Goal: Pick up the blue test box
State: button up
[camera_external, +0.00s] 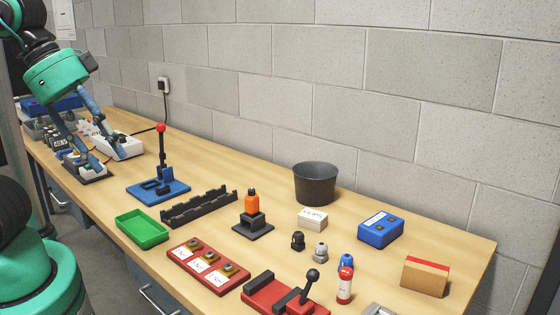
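A blue box (380,231) with dark round fittings and a pale label on its top sits on the right part of the bench, near the wall; it looks like the test box. My gripper (91,145) is at the far left end of the bench, far from this box. Its two bluish fingers are spread apart, and I see nothing held between them. The fingertips overlap a white power strip and a dark device in the picture, so I cannot tell whether they touch.
A tan block with a red top (426,276) stands right of the box. A white clips box (312,219) and a dark bin (315,184) stand to its left. Small glands, a red bottle (345,286) and a red lever fixture (285,297) are in front. A blue stand (158,189) holds a tall red-knobbed lever.

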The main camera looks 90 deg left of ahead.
jog(key=o, duration=1.5)
jog(key=shift+o, duration=0.2)
